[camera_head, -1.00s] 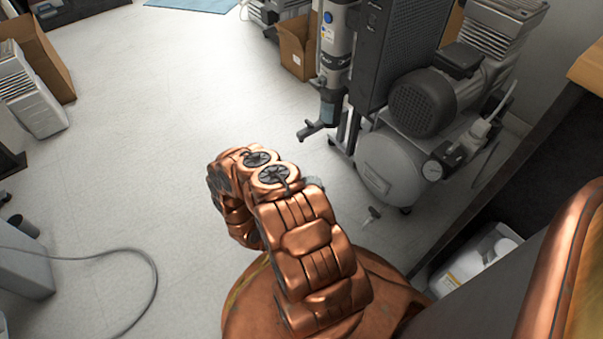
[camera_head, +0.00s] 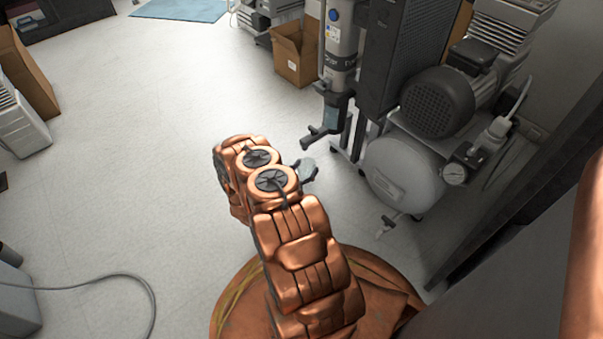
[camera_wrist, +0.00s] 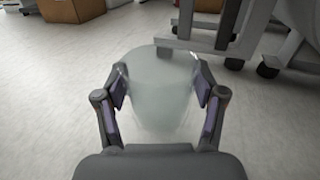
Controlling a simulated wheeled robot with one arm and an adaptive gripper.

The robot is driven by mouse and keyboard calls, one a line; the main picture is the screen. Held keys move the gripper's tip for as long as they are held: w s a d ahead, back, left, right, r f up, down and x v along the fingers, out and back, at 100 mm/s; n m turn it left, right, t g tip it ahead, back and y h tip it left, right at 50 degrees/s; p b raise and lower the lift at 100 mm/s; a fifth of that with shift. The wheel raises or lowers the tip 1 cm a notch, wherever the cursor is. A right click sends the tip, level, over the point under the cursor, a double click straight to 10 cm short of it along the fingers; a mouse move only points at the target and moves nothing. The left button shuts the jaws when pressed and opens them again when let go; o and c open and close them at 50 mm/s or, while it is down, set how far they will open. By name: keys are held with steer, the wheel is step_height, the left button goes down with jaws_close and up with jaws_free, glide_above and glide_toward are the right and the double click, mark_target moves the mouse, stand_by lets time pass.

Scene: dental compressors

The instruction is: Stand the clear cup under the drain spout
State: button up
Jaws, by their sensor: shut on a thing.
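The clear cup (camera_wrist: 157,98) is between the two fingers of my gripper (camera_wrist: 160,92) in the wrist view, pinched at its sides and see-through. In the head view a small pale grey shape (camera_head: 307,169) shows beside the end of my arm; I cannot tell whether it is cup or gripper. A dark angled spout (camera_head: 313,139) sticks out low on the grey filter column (camera_head: 341,40), just above and beyond that shape. The cup is held off the floor, apart from the spout as far as I can see.
The compressor's round tank (camera_head: 398,178), with a small valve (camera_head: 386,227) under it, stands right of the column. A cardboard box (camera_head: 296,55) stands behind, to the left. A cable (camera_head: 120,278) lies on the floor at left. Open floor (camera_head: 150,150) spreads left of my arm.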

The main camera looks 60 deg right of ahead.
mark_target(301, 177)
steer(key=f, duration=0.1)
steer(key=f+b, duration=0.1)
steer(key=f, duration=0.1)
steer(key=shift+w+d+f, duration=0.15)
steer(key=shift+w+d, duration=0.1)
steer(key=shift+w+a+f, duration=0.1)
steer(key=shift+w+f, duration=0.05)
steer(key=shift+w, duration=0.05)
steer(key=o, duration=1.1)
steer(key=shift+f, duration=0.15)
